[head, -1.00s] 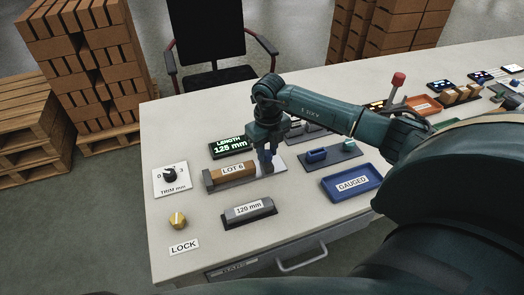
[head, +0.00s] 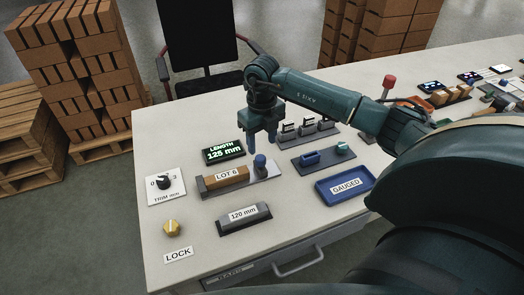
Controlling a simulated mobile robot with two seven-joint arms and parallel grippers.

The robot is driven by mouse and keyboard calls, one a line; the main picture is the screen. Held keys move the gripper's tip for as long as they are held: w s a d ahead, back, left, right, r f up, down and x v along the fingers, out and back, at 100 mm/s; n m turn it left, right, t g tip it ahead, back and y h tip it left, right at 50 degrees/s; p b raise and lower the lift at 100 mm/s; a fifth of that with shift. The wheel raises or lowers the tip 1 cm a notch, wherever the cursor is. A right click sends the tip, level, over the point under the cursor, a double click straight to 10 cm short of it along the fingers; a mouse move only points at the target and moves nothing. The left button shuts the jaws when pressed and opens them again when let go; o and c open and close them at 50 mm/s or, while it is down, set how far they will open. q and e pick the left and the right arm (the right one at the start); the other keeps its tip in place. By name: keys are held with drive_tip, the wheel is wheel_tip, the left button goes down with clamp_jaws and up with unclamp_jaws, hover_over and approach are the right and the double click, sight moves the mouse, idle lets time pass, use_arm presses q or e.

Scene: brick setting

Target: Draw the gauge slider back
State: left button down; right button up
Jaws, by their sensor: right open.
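The gauge (head: 211,190) is a grey rail on the table with a brown brick labelled LOT 6 (head: 226,175) lying in it. The gauge slider, with its round blue knob (head: 260,161), stands at the right end of the brick. Whether the slider touches the brick is unclear. My right gripper (head: 259,148) is open and empty, pointing down, just above and behind the knob. The LENGTH display (head: 224,151) behind the gauge reads 125 mm. My left gripper is not in view.
In front of the gauge lies a grey 120 mm block (head: 243,217). A TRIM dial (head: 164,182) and a yellow LOCK knob (head: 171,228) are at left. A blue GAUGED tray (head: 343,187) and a dark tray (head: 318,163) with small pieces are at right.

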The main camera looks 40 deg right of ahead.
sight(262, 157)
wheel_tip(262, 157, up, 8)
drive_tip(key=shift+f, duration=0.15)
idle(0.5)
